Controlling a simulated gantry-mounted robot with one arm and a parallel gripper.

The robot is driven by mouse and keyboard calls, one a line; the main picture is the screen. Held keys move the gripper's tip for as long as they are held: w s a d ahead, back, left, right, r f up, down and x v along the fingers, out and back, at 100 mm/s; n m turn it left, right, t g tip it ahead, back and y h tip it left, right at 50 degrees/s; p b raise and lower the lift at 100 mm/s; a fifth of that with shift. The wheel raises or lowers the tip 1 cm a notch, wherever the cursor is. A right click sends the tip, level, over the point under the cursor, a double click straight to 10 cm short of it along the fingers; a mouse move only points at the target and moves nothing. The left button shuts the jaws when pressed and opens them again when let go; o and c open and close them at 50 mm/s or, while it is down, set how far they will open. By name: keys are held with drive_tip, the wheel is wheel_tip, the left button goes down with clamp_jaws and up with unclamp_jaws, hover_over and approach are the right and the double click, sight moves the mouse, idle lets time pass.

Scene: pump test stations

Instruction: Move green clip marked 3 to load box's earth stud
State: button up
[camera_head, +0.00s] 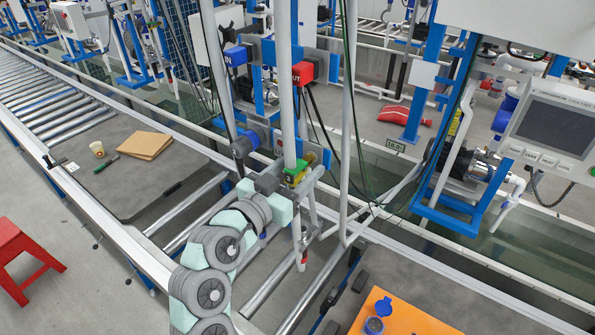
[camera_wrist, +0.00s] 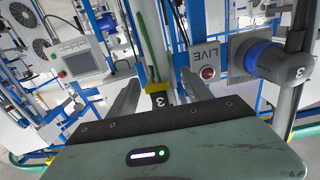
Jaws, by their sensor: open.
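The clip marked 3 (camera_wrist: 160,100) is yellow and black in the wrist view, with a green cable (camera_wrist: 150,48) rising behind it. In the head view a green and yellow clip (camera_head: 297,172) sits by the grey uprights. My gripper (camera_wrist: 160,88) is open, with one finger on each side of the clip; I cannot tell whether they touch it. It also shows in the head view (camera_head: 290,183). An orange-topped unit with a blue socket (camera_head: 400,318) stands at the bottom right; I cannot tell whether it is the load box. No earth stud can be made out.
A grey box marked LIVE (camera_wrist: 208,58) with a red lamp and a blue-grey plug marked 3 (camera_wrist: 283,64) are close on the right. Blue (camera_head: 236,57) and red (camera_head: 303,74) blocks are above. Hanging cables and uprights crowd my gripper. Cardboard (camera_head: 145,145) lies left.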

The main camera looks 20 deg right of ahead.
sight(289, 178)
clamp_jaws()
idle(0.6)
drive_tip(key=shift+a, duration=0.1)
idle(0.8)
drive_tip(key=shift+b+v, duration=0.85)
drive_tip(key=shift+v, duration=2.1)
